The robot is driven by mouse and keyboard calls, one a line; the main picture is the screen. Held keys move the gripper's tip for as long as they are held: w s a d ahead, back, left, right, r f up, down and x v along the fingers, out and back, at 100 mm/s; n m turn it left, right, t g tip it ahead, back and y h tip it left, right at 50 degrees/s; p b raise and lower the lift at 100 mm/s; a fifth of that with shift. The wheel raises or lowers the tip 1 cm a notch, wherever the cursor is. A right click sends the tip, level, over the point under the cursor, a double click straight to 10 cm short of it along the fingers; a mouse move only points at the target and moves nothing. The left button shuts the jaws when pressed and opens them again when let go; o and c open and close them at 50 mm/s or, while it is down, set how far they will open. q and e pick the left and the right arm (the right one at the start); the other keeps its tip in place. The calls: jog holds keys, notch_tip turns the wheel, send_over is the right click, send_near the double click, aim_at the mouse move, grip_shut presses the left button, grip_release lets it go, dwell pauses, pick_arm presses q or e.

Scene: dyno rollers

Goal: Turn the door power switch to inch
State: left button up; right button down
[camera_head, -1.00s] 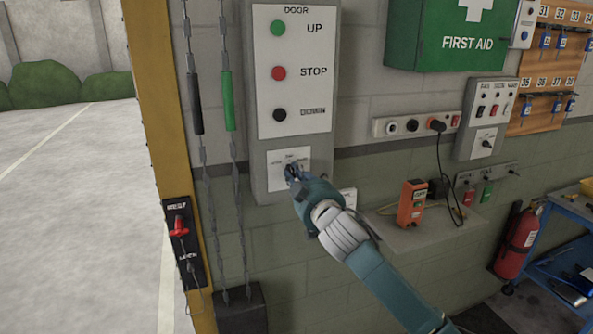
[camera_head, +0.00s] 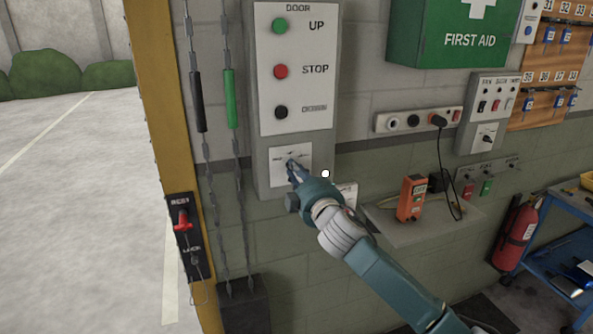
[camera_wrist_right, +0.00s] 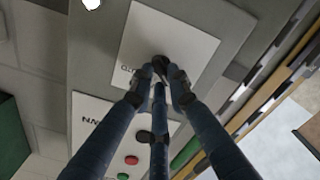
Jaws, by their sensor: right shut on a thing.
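The door control panel (camera_head: 325,98) is a grey box on the wall with green UP, red STOP and black DOWN buttons. Below them is a white switch plate (camera_head: 279,178) with small lettering, too small to read. My right gripper (camera_head: 292,166) reaches it from the lower right. In the right wrist view its fingers (camera_wrist_right: 160,75) are closed around the dark door power switch knob (camera_wrist_right: 159,60) in the middle of the white plate. The fingers hide most of the knob, so its setting cannot be told. My left gripper is not in view.
Chains with black and green grips (camera_head: 231,100) hang left of the panel beside a yellow post (camera_head: 160,120). A small shelf (camera_head: 425,228) with an orange device (camera_head: 411,198) is to the right. A fire extinguisher (camera_head: 517,238) and blue cart (camera_head: 560,255) stand farther right.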

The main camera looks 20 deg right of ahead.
jog(key=shift+f, duration=0.1)
jog(key=c, duration=1.7)
grip_release()
jog(key=shift+o, duration=0.2)
jog(key=s, duration=1.2)
jog(key=shift+d, duration=0.2)
